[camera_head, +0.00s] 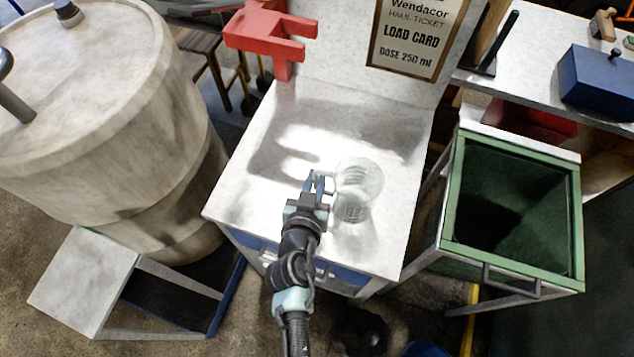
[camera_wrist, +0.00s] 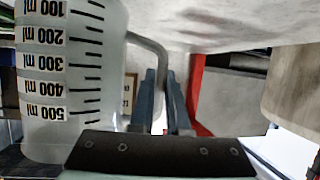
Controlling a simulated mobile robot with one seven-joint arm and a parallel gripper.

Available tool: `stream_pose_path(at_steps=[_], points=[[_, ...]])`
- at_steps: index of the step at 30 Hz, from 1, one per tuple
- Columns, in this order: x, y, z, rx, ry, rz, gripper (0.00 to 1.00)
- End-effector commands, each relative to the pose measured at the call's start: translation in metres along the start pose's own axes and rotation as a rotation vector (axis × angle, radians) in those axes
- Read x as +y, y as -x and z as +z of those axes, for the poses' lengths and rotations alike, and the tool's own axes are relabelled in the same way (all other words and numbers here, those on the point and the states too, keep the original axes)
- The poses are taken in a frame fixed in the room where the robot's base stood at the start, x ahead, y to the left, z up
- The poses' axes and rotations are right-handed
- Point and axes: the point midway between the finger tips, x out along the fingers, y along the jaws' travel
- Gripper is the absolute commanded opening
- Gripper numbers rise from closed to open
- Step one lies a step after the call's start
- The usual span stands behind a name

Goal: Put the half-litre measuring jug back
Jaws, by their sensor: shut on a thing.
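The half-litre measuring jug (camera_head: 359,190) is clear and translucent and appears upright over the white worktop (camera_head: 300,118). I cannot tell whether it touches the worktop or hangs just above it. My gripper (camera_head: 317,181) is left of the jug and shut on its handle. In the wrist view, the jug (camera_wrist: 105,85) fills the left side with marks from 100 to 500 ml, the 100 mark nearest the worktop. The handle (camera_wrist: 150,48) runs between the two fingers of my gripper (camera_wrist: 164,95). The jug's base is out of the wrist view.
A red forked bracket (camera_head: 268,33) stands at the worktop's back left. A load card (camera_head: 412,35) reading "DOSE 250 ml" is on the back panel. A green open bin (camera_head: 455,200) is to the right, a large drum (camera_head: 100,110) to the left. The worktop's front left is clear.

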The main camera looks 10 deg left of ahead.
Motion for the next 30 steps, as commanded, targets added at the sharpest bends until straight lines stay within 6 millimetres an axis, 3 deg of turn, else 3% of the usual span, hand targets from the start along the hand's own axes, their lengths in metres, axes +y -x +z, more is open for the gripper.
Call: stream_pose_path(at_steps=[3,15,16,21,30], points=[[-0.0007,-0.0056,0.0122,0.001,0.000,-0.001,0.00],[-0.0007,-0.0071,0.0162,0.002,-0.001,-0.001,0.00],[-0.0006,-0.0069,0.0163,0.001,-0.002,-0.001,0.16],[-0.0005,-0.0064,0.0153,0.000,-0.001,-0.001,0.44],[-0.0005,-0.0059,0.0142,0.000,-0.001,-0.001,0.44]])
